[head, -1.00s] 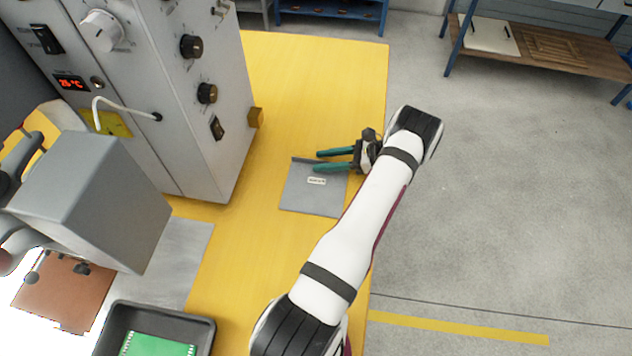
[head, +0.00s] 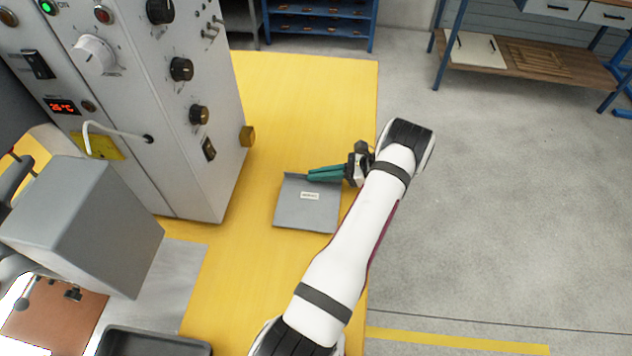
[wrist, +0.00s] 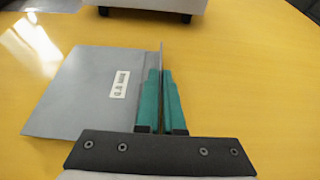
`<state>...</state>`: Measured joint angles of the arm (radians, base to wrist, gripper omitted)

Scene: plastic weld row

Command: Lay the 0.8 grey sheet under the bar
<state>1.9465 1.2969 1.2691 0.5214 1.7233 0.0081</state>
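The grey sheet (head: 307,212) lies flat on the yellow table with a white label on it; the label reads 0.8 in the wrist view (wrist: 80,95). A thin upright lip stands along one edge of the sheet. My gripper (head: 309,174) has its teal fingers closed together at that edge. In the wrist view the fingers of my gripper (wrist: 161,75) pinch the lip from both sides. The sheet appears to rest on the table still. I cannot make out the bar clearly; the machine's grey head (head: 85,225) is at the left.
A large control cabinet (head: 150,110) with knobs stands left of the sheet. A pale metal plate (head: 180,275) and a brown sheet (head: 50,318) lie near the machine head. A dark tray (head: 155,342) is at the bottom left. The yellow table (head: 310,95) is clear beyond the sheet.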

